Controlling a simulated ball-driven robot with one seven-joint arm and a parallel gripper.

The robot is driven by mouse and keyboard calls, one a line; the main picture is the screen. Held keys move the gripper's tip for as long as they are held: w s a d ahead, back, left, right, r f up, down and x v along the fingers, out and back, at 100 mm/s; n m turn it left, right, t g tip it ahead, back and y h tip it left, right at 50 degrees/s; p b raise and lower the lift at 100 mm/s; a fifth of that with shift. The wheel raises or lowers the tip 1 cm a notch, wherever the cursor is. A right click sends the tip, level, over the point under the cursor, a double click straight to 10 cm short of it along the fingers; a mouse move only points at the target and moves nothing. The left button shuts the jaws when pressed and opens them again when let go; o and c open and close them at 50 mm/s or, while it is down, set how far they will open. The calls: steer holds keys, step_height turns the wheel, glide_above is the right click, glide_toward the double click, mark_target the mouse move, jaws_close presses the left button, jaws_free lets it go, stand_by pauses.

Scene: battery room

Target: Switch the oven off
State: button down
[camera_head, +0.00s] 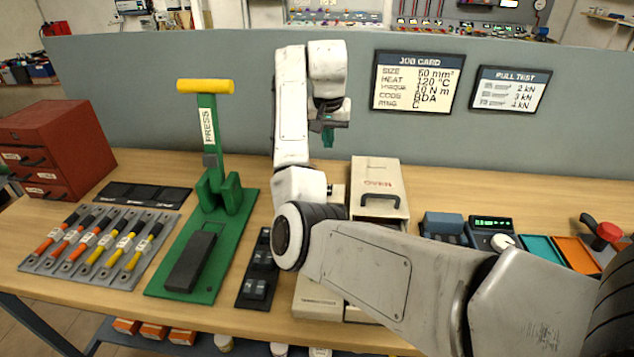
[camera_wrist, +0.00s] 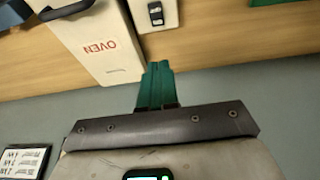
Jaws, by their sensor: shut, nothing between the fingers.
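The oven (camera_head: 378,172) is a cream box with a black handle on the workbench, partly hidden behind my arm. In the wrist view the oven (camera_wrist: 85,55) shows at the upper left with red "OVEN" lettering and a black handle. A cream block with a small black switch (camera_wrist: 155,14) is beside it at the top of that view; whether it is on or off is too small to tell. My gripper (camera_head: 328,138) is raised above and left of the oven, in front of the grey panel. Its green fingers (camera_wrist: 157,72) are together and empty, apart from the oven and the switch.
A green press (camera_head: 207,140) with a yellow handle stands left of my arm. A blue device (camera_head: 445,225) and a meter (camera_head: 491,223) stand right of the oven. The grey panel (camera_head: 200,60) closes the back.

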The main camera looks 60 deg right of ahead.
steer(key=shift+w+f, duration=0.1)
steer(key=shift+w, duration=0.1)
steer(key=p, duration=0.2)
glide_toward(327, 186)
steer(key=d+f, duration=0.2)
steer(key=f, duration=0.1)
steer(key=w+d+f, duration=0.1)
steer(key=f, duration=0.1)
steer(key=shift+w+d+f, duration=0.1)
steer(key=shift+f, duration=0.55)
steer(key=shift+f, duration=0.15)
steer(key=shift+s+a+r+p, duration=0.15)
steer(key=shift+a+p, duration=0.2)
steer(key=shift+p, duration=0.25)
steer(key=shift+s+a+r+p, duration=0.15)
steer(key=shift+a+p, duration=0.2)
steer(key=shift+p, duration=0.2)
